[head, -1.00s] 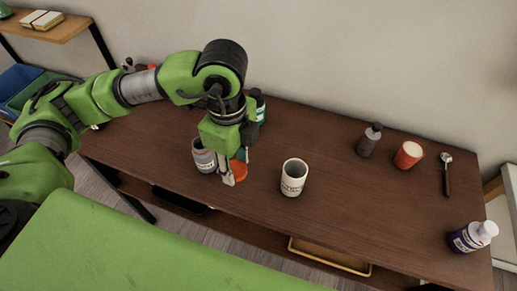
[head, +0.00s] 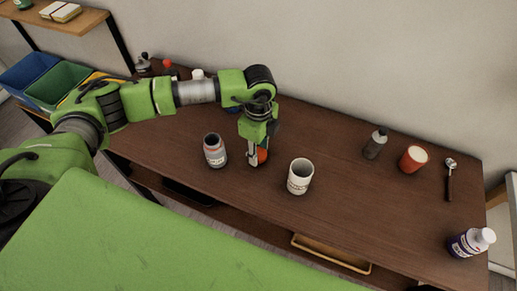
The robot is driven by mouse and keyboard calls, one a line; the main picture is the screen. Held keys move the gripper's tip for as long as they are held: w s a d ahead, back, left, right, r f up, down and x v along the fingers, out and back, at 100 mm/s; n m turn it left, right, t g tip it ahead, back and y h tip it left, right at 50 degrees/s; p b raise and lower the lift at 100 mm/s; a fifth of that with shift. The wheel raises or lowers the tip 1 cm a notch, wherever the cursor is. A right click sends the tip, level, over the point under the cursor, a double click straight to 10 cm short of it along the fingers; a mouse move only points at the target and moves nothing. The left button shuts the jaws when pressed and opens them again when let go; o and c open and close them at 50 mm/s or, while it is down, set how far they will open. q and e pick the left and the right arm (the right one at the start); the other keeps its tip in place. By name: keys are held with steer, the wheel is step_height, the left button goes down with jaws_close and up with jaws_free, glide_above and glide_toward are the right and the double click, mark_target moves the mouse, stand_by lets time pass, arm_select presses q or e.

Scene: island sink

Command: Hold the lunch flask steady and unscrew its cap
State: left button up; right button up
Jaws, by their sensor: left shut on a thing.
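A grey jar-shaped flask (head: 214,150) with a pale label stands upright on the brown table, left of the white mug. Its top looks dark and uncovered. My left gripper (head: 253,161) points down just right of the flask, apart from it. It is shut on an orange-red cap (head: 263,155), which shows partly behind the fingers at the table's surface or just above it; I cannot tell which. My right gripper is out of view.
A white mug (head: 300,177) stands close right of my left gripper. Farther right are a dark bottle (head: 374,145), a red cup (head: 413,159), a spoon (head: 449,180) and a purple bottle (head: 471,242). Several bottles stand at the back left, partly behind my arm. The middle right is clear.

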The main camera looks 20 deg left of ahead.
arm_select(q)
steer(key=shift+f, duration=0.2)
steer(key=shift+f, duration=0.1)
steer(key=o, duration=1.2)
steer(key=shift+r, duration=0.3)
step_height(320, 180, up, 12)
steer(key=shift+f+b, duration=0.15)
steer(key=shift+b, duration=0.75)
steer(key=shift+s+f, duration=0.1)
